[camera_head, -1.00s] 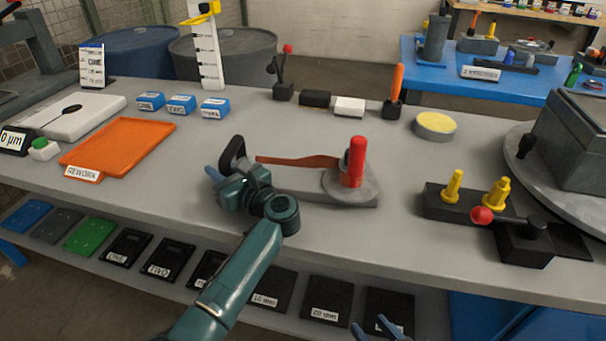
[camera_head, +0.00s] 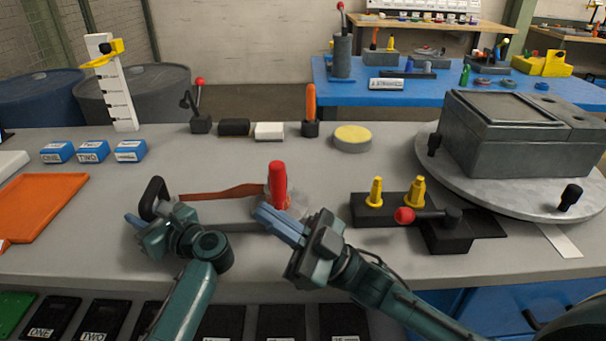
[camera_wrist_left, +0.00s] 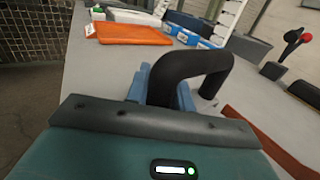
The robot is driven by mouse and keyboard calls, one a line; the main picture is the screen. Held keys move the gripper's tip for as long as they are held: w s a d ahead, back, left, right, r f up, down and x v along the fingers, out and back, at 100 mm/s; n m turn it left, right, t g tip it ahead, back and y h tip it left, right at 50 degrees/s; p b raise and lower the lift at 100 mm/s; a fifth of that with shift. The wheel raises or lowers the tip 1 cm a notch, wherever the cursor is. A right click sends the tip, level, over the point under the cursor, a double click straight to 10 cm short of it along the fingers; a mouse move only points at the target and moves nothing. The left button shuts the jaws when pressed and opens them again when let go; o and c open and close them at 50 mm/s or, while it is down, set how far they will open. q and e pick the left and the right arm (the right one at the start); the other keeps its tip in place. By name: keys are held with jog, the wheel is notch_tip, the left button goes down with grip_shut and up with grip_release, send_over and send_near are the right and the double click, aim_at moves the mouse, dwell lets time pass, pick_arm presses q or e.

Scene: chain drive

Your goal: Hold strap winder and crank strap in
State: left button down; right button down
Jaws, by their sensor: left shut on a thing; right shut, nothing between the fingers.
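The strap winder lies on the grey bench, with a black loop handle (camera_head: 155,195) at its left end and a red upright crank knob (camera_head: 278,184) at its right end. A brown strap (camera_head: 225,192) runs along it to the crank. My left gripper (camera_head: 143,221) is shut on the black handle, which also shows between its fingers in the left wrist view (camera_wrist_left: 190,72). My right gripper (camera_head: 272,222) is shut and empty. Its fingertips are in front of the crank knob's base and hide part of the winder; I cannot tell whether they touch it.
A black fixture with yellow pegs (camera_head: 375,192) and a red-knobbed lever (camera_head: 405,216) stands right of the winder. A grey box on a round turntable (camera_head: 440,185) is further right. An orange tray (camera_head: 45,205) lies at left. Blue blocks (camera_head: 93,151) and a yellow-topped disc (camera_head: 352,138) stand behind.

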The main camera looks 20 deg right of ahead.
notch_tip(320, 180, up, 6)
jog(key=d+n+g+y, duration=0.2)
jog(key=n+g+y, duration=0.1)
jog(key=n+g, duration=0.95)
jog(key=m+h, duration=0.7)
jog(key=m, duration=0.3)
send_near(277, 175)
jog(key=shift+n, duration=0.25)
jog(key=a, duration=0.1)
jog(key=w+a+f, duration=0.1)
jog(key=a, duration=0.1)
jog(key=a+f, duration=0.1)
jog(key=a, duration=0.1)
jog(key=shift+w+f, duration=0.1)
jog(key=shift+w, duration=0.15)
jog(key=shift+s+a+m+t, duration=0.1)
jog(key=shift+a+m+t, duration=0.3)
jog(key=shift+t, duration=0.15)
